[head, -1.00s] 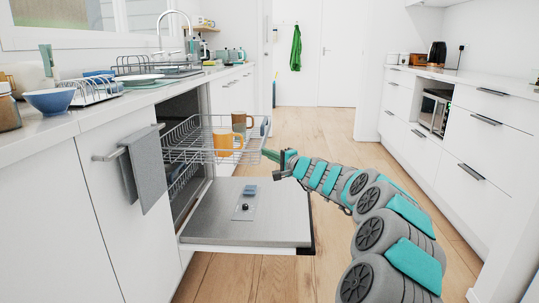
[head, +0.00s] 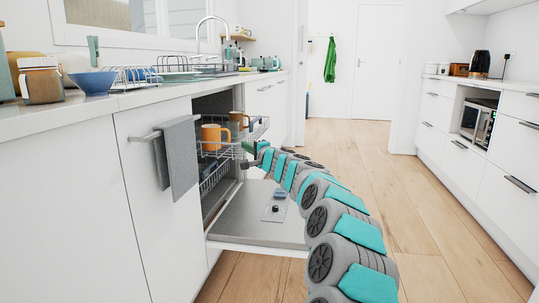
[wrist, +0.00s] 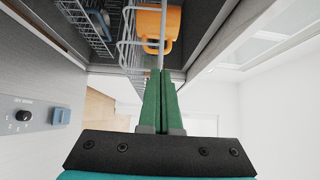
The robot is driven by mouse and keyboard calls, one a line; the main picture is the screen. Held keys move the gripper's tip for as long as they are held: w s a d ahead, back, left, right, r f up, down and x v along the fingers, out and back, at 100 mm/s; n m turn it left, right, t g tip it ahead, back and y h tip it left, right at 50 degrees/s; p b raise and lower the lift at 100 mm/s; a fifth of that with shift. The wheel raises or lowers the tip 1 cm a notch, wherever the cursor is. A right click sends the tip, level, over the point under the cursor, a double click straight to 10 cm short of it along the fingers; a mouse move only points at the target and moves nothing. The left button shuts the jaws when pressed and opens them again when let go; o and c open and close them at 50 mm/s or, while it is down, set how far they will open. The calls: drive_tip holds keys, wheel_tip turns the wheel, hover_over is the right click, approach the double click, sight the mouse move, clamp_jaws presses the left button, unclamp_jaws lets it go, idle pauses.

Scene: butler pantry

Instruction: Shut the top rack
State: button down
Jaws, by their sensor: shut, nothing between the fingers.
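The wire top rack (head: 259,131) of the dishwasher is partly pulled out over the lowered door and holds an orange mug (head: 212,137) and a brown mug (head: 238,118). My gripper (head: 250,149) is at the rack's outer end. In the wrist view its green fingers (wrist: 160,80) are together and empty, with their tips at the rack's wire front (wrist: 127,55). They appear to touch the wire, though contact is hard to tell. The orange mug (wrist: 155,25) is just beyond the tips.
The open dishwasher door (head: 238,218) lies flat below the rack. A lower rack (head: 213,178) sits inside the dishwasher. A grey towel (head: 177,155) hangs on the cabinet handle at left. The wood floor (head: 400,215) to the right is clear.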

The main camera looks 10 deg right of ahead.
drive_tip(key=w+a, duration=0.3)
drive_tip(key=a, duration=0.6)
